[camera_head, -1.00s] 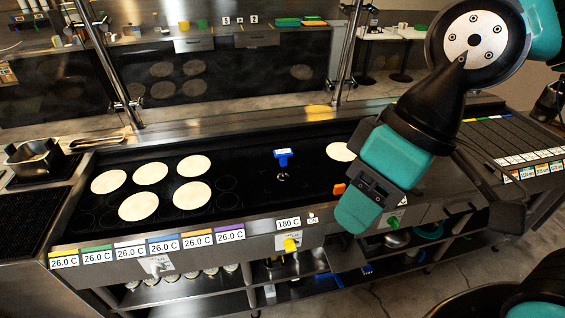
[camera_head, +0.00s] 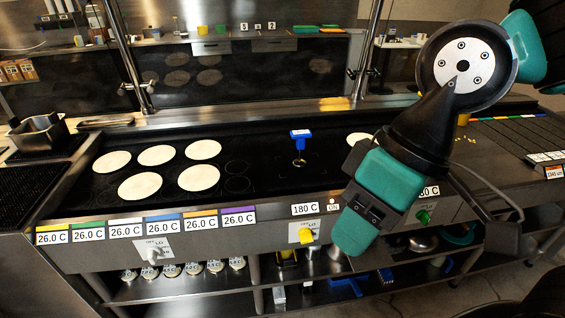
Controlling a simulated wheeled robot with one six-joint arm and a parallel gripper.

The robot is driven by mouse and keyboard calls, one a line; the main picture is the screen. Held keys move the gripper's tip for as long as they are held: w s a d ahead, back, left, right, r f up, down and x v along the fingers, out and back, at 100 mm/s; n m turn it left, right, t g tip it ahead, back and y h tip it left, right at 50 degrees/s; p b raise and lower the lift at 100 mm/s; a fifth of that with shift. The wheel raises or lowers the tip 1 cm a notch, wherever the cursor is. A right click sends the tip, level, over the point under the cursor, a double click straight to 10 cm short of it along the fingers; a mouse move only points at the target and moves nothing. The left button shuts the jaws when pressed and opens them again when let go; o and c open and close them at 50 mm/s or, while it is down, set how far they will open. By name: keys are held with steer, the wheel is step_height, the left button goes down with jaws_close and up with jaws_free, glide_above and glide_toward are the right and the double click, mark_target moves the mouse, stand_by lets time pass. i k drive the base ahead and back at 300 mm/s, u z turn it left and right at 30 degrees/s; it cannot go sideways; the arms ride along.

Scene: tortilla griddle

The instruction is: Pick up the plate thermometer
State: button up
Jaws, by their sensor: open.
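The plate thermometer (camera_head: 300,134), with a blue head on a thin stem and a small round foot, stands upright on the dark griddle surface (camera_head: 265,205), right of the tortillas. My gripper (camera_head: 354,230), teal and black, hangs over the griddle's front edge, in the picture to the right of and below the thermometer. It is open and apart from the thermometer. It is seen from the side, so the gap between its fingers is hidden.
Several tortillas (camera_head: 140,187) lie on the left of the griddle; another (camera_head: 358,138) is partly behind my arm. A yellow knob (camera_head: 307,233) sits on the front panel. A metal pan (camera_head: 40,135) stands at the left. The griddle around the thermometer is clear.

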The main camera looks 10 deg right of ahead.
mark_target(300, 135)
steer(key=u, duration=0.6)
steer(key=i, duration=1.2)
steer(key=z, duration=0.75)
